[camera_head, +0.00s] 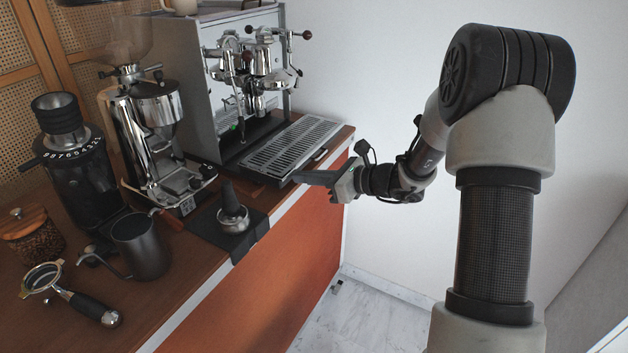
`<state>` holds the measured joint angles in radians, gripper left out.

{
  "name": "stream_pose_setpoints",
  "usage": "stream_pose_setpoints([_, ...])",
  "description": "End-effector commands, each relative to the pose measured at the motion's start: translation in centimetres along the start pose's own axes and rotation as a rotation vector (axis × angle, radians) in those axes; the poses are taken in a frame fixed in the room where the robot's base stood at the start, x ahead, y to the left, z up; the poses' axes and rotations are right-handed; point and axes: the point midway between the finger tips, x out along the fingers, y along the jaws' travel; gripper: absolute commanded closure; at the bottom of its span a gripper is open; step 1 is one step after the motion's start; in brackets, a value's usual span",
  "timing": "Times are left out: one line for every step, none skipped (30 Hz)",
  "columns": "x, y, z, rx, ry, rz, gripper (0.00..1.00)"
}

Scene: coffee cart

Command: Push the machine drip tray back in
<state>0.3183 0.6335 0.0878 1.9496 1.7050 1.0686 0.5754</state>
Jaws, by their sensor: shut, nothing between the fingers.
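The drip tray (291,148) is a dark tray with a slotted metal grate. It sticks out from the front of the espresso machine (196,91) toward the counter's front edge. My gripper (302,178) is shut with nothing in it. Its dark fingers point left, at the tray's near front corner, just beyond the counter edge. I cannot tell whether the fingertips touch the tray. The back part of the tray lies under the machine's group head.
A tamper (233,214) stands on a dark mat (211,227) left of the tray. A grinder (153,130), a black pitcher (141,246), a portafilter (88,305) and a jar (37,238) of beans stand further left. Open floor lies in front of the cart.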

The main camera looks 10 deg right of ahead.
Motion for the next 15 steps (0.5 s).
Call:
stream_pose_setpoints([0.0, 0.0, 0.0, 0.0, 0.0, 0.0, 1.0])
stream_pose_setpoints([0.0, 0.0, 0.0, 0.0, 0.0, 0.0, 1.0])
stream_pose_setpoints([0.0, 0.0, 0.0, 0.0, 0.0, 0.0, 1.0])
stream_pose_setpoints([0.0, 0.0, 0.0, 0.0, 0.0, 0.0, 1.0])
stream_pose_setpoints([0.0, 0.0, 0.0, 0.0, 0.0, 0.0, 1.0])
stream_pose_setpoints([0.0, 0.0, 0.0, 0.0, 0.0, 0.0, 1.0])
stream_pose_setpoints([0.0, 0.0, 0.0, 0.0, 0.0, 0.0, 1.0])
stream_pose_setpoints([0.1, 0.0, 0.0, 0.0, 0.0, 0.001, 1.0])
stream_pose_setpoints([0.3, 0.0, 0.1, -0.001, 0.0, 0.001, 1.0])
stream_pose_setpoints([0.6, 0.1, 0.1, -0.001, 0.0, 0.002, 1.0])
stream_pose_setpoints([1.0, 0.1, 0.2, -0.002, -0.001, 0.003, 1.0])
stream_pose_setpoints([1.8, 0.1, 0.5, -0.003, -0.001, 0.004, 1.0])
stream_pose_setpoints([2.4, 0.1, 0.6, -0.004, -0.001, 0.004, 1.0])
stream_pose_setpoints([3.1, 0.1, 0.8, -0.004, -0.002, 0.005, 1.0])
stream_pose_setpoints([4.0, 0.1, 1.1, -0.003, -0.001, 0.005, 1.0])
